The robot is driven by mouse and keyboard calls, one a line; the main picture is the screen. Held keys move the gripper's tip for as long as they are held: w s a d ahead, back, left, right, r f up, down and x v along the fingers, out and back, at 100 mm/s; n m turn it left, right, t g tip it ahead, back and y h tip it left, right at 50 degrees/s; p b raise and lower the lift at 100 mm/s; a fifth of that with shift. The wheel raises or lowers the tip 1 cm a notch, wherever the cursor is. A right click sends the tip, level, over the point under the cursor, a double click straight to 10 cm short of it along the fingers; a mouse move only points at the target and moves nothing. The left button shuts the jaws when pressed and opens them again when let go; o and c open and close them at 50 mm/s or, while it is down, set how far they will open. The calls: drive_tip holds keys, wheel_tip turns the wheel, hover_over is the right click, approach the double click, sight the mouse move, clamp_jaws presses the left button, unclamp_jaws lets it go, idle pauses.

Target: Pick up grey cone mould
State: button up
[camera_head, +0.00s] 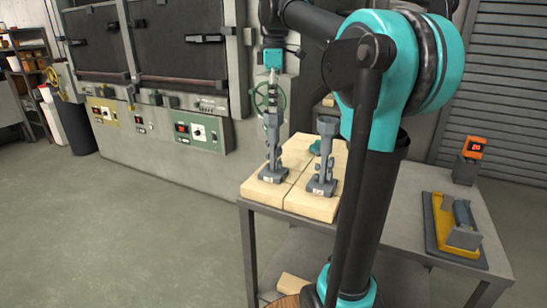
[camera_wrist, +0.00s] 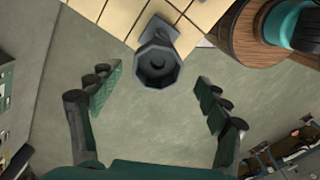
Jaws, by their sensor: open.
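A grey mould with knobbly sides (camera_head: 272,165) stands upright on the left edge of pale boards. In the wrist view, its top is a faceted, open grey cup (camera_wrist: 157,65) on a square base. My gripper (camera_head: 272,100) is directly above it in the head view, pointing down. In the wrist view my gripper (camera_wrist: 155,88) is open, with one finger on each side of the cup and gaps on both sides. Where the fingertips end against the mould is hard to tell in the head view. A second, similar grey piece (camera_head: 325,160) stands to the right.
The pale boards (camera_head: 303,203) lie on a grey metal table (camera_head: 408,213). A small teal object (camera_head: 315,147) lies behind the moulds. A yellow tray (camera_head: 445,232) and an orange-display device (camera_head: 472,150) are on the right. A large oven (camera_head: 150,45) stands behind.

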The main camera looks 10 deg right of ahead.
drive_tip(key=f, duration=0.4)
drive_tip(key=shift+w, duration=0.2)
drive_tip(key=shift+c, duration=0.3)
drive_tip(key=c, duration=1.7)
clamp_jaws()
drive_tip(key=shift+r, duration=0.15)
